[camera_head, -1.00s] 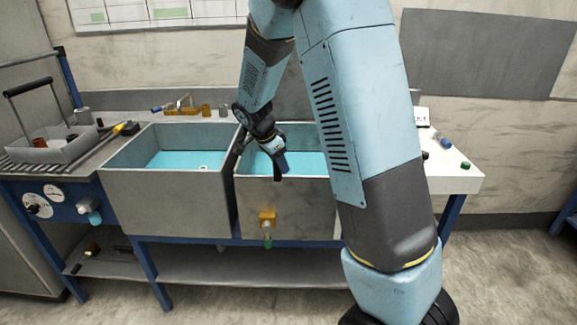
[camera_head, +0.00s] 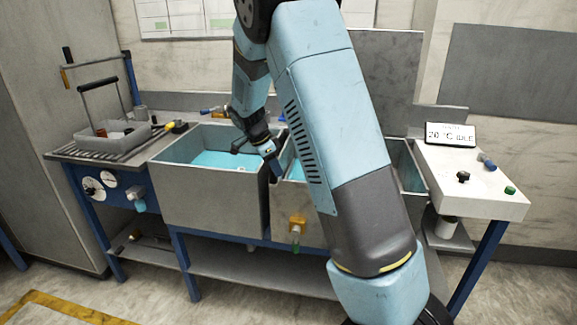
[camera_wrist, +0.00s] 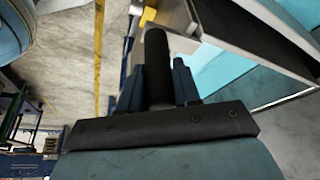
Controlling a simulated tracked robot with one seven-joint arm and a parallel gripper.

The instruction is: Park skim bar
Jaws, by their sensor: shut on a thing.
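My gripper (camera_head: 270,155) is at the gap between the left tank (camera_head: 205,199) and the right tank (camera_head: 283,208), about at rim height. In the wrist view its two blue fingers (camera_wrist: 157,75) are shut on a black round grip (camera_wrist: 157,45), which I take to be the skim bar's handle. The rest of the bar is hidden in that view, and I cannot make it out clearly in the head view. Both tanks hold blue liquid. My arm hides much of the right tank.
An orange valve (camera_head: 297,224) sticks out of the right tank's front. A display (camera_head: 450,134) and knobs are on the right counter.

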